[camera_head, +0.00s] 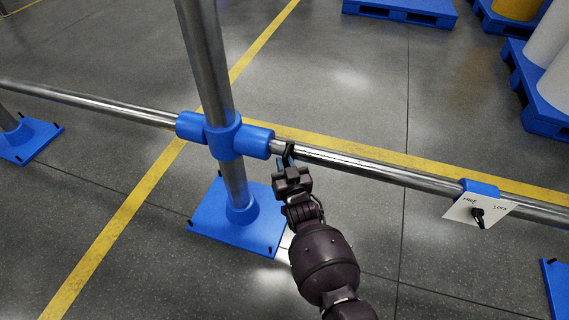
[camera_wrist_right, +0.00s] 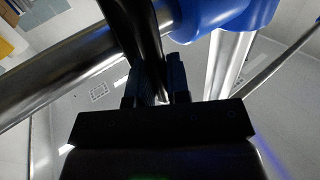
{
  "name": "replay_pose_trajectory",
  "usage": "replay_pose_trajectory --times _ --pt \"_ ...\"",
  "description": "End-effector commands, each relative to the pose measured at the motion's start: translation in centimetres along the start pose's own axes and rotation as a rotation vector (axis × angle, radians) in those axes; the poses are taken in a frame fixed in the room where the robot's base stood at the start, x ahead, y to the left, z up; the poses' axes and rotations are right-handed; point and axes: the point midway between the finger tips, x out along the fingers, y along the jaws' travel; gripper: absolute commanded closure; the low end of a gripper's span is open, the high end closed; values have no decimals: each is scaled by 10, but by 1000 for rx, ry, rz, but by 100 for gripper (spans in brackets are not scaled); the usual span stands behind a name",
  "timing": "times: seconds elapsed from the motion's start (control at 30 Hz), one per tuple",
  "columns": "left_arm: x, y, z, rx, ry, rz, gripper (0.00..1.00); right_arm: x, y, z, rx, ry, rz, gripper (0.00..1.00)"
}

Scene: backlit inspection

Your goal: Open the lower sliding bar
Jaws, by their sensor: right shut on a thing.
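The lower sliding bar (camera_head: 350,163) is a shiny metal tube that runs across the head view through a blue sleeve joint (camera_head: 225,136) on an upright post. A dark handle (camera_head: 289,149) sits on the bar just right of the joint. My right gripper (camera_head: 287,166) is shut on this handle, just below the bar. In the right wrist view the dark handle (camera_wrist_right: 146,45) passes between the fingers (camera_wrist_right: 153,85), with the bar (camera_wrist_right: 60,75) behind it. A white plate marked FREE and LOCK (camera_head: 480,208) with a black knob hangs from a blue clamp at the right. My left gripper is out of view.
The upright post (camera_head: 207,60) stands on a blue base plate (camera_head: 235,225). Blue pallets (camera_head: 400,10) with cylinders stand at the upper right. Yellow lines (camera_head: 110,230) mark the grey floor. The floor in front of the bar is mostly clear.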

Motion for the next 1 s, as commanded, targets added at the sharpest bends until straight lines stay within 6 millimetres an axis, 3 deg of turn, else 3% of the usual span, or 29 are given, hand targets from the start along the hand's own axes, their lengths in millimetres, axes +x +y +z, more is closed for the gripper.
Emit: replay_pose_trajectory --times 0.17,0.37,1.0 --pt "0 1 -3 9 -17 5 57 -10 18 -4 -4 3 2 100" --pt "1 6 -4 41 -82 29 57 -35 59 -10 -11 8 2 100" --pt "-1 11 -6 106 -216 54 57 -160 242 -4 -6 -1 2 100"
